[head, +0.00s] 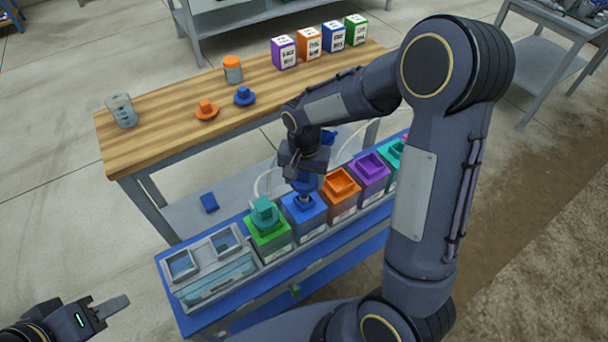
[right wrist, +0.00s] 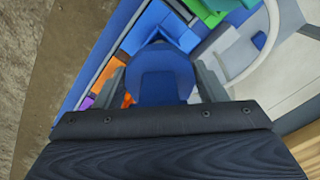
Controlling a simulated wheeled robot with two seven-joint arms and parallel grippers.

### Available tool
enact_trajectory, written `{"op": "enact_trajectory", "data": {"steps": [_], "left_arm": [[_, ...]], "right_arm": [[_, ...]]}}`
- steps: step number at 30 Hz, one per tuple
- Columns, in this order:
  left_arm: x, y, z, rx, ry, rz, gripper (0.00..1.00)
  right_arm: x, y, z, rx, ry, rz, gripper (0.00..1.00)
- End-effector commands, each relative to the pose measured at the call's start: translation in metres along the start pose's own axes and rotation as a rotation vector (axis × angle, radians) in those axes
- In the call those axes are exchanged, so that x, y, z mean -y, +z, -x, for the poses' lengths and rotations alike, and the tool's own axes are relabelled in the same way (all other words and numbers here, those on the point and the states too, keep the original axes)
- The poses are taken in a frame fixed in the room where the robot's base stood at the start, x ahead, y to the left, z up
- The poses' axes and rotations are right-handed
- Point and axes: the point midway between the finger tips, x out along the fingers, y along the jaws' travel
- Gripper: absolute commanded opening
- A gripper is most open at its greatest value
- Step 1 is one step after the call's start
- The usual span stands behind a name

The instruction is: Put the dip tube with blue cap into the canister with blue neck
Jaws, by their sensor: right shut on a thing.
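My right gripper (head: 305,168) is shut on the blue cap (head: 307,184) of the dip tube, directly above the canister with blue neck (head: 303,212). A short grey stretch of tube shows under the cap and meets the neck opening; how deep it reaches is hidden. In the right wrist view the blue cap (right wrist: 158,75) sits between the two fingers, with the blue canister (right wrist: 162,28) just beyond it. My left gripper (head: 112,308) is at the lower left, away from the canisters; its opening is unclear.
A green canister (head: 268,238) with a teal cap stands left of the blue one; orange (head: 341,187) and purple (head: 371,170) canisters stand to its right. Pale hoses loop behind. The wooden bench (head: 160,150) behind holds loose caps, a jar and several coloured boxes.

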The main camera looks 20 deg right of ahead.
Motion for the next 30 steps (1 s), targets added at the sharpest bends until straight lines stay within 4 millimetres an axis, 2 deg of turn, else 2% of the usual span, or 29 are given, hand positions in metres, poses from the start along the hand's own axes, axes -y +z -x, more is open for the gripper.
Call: {"op": "enact_trajectory", "data": {"steps": [1,15,21,29,30], "left_arm": [[0.003,0.004,-0.007,0.0,0.0,0.0,0.36],[0.017,0.019,-0.037,0.0,0.0,0.0,0.36],[0.019,0.021,-0.042,0.0,0.0,0.0,0.36],[0.019,0.021,-0.042,0.0,0.0,0.0,0.36],[0.019,0.021,-0.042,0.0,0.0,0.0,0.36]], "right_arm": [[0.0,0.0,-0.01,0.0,0.0,0.0,0.4],[0.0,0.0,-0.055,0.0,0.001,0.0,0.4],[0.0,0.0,-0.064,0.0,0.0,0.0,0.4],[0.0,0.0,-0.063,0.0,0.0,0.0,0.4],[0.0,0.0,-0.063,0.0,0.0,0.0,0.67]]}}
